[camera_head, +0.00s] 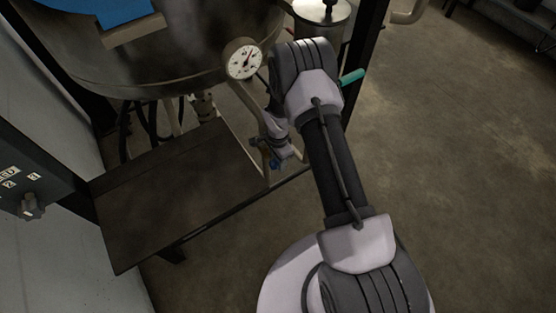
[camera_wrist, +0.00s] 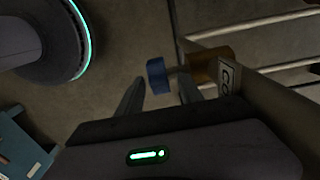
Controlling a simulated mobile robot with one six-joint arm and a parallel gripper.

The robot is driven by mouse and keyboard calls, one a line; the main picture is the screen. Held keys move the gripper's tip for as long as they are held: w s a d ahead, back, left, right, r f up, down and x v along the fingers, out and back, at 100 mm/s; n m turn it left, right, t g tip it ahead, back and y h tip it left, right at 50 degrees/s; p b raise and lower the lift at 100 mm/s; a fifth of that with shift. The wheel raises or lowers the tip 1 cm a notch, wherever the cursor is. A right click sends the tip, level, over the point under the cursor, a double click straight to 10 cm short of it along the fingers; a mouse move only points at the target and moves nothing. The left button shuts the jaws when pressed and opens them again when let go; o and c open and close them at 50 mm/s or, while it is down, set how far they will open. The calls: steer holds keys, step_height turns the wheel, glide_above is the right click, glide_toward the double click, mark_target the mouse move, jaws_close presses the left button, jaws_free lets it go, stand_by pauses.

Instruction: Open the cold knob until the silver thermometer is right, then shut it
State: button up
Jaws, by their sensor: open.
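The silver thermometer (camera_head: 244,61) is a round white dial on the side of the big metal vessel; its needle leans up and to the right, and the numbers are too small to read. The cold knob (camera_wrist: 158,75) is blue and sits on a brass valve body (camera_wrist: 210,66) with a partly visible "CO" label (camera_wrist: 229,79). In the head view the knob (camera_head: 275,164) shows small below my gripper (camera_head: 273,154). In the wrist view my gripper (camera_wrist: 161,88) is open, its two fingers pointing towards the knob, which appears between their tips. I cannot tell whether they touch it.
The metal vessel (camera_head: 150,62) stands above a dark platform (camera_head: 170,190). A dark control box (camera_head: 35,175) with a knob is on the left wall. Pipes (camera_wrist: 255,25) run beside the valve. The floor (camera_head: 465,150) on the right is clear.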

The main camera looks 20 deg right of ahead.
jaws_close()
steer(key=shift+s+a+r+t+h, duration=0.1)
steer(key=shift+t+h, duration=0.1)
steer(key=shift+h, duration=0.5)
steer(key=shift+s+a+t+h, duration=0.1)
steer(key=shift+t+h, duration=0.1)
steer(key=shift+h, duration=0.5)
jaws_free()
steer(key=shift+w, duration=0.1)
